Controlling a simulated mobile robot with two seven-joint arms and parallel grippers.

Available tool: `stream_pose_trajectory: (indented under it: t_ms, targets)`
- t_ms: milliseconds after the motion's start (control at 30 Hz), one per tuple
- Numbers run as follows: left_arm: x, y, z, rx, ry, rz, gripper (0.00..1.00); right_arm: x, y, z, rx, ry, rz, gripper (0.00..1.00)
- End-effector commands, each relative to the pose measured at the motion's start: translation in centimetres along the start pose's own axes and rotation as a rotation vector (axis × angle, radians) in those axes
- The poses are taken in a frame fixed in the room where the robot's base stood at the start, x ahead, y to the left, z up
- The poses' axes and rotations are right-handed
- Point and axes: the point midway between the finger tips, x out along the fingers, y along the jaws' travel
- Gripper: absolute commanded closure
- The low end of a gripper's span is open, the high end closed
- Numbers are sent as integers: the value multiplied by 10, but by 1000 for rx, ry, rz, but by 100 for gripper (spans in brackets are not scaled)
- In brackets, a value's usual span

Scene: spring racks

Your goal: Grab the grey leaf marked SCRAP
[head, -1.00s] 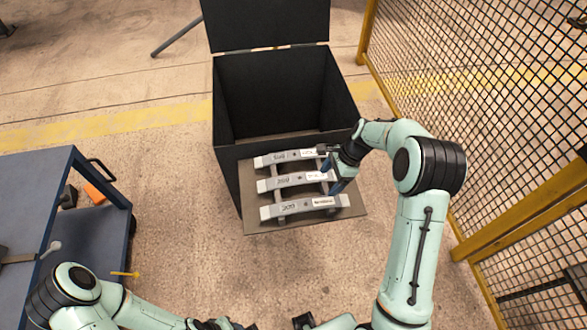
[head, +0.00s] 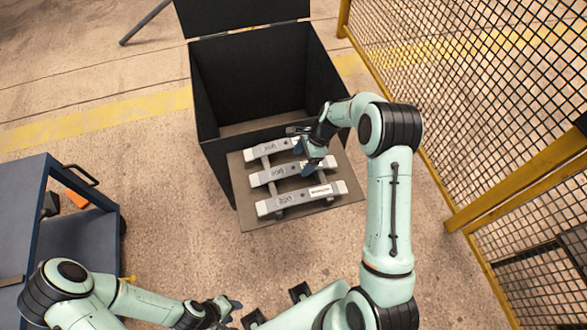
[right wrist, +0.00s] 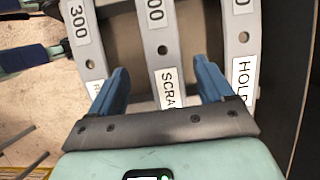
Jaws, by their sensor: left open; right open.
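Three grey leaves lie in a row on a rack. The middle leaf (head: 268,177) carries the SCRAP label, readable in the right wrist view (right wrist: 165,55), its last letter hidden. The far leaf (head: 264,150) is marked HOLD in the right wrist view (right wrist: 238,45). The near leaf (head: 283,202) also has a white label. My right gripper (head: 304,152) is open above the middle leaf's right part. In the right wrist view its blue fingers (right wrist: 161,72) stand either side of the SCRAP leaf, with nothing held. My left gripper (head: 232,306) is open and empty at the bottom, away from the rack.
The rack's brown board (head: 345,190) juts from a black open box (head: 205,120) with a raised lid. A blue cart (head: 85,240) stands at left. Yellow-framed mesh fencing (head: 460,100) runs along the right. Floor between cart and rack is clear.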

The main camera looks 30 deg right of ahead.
Motion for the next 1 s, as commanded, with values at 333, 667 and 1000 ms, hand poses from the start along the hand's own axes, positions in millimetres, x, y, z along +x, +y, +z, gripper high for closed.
stream_pose_trajectory:
  t_ms: [333,667,1000]
  targets:
    - [-4,2,-2,1,3,1,57,46,-5,6,0,0,2,19]
    - [-4,2,-2,1,3,1,57,49,-5,6,-1,0,-1,35]
    - [-4,2,-2,1,3,1,57,47,-6,8,-2,-1,-3,100]
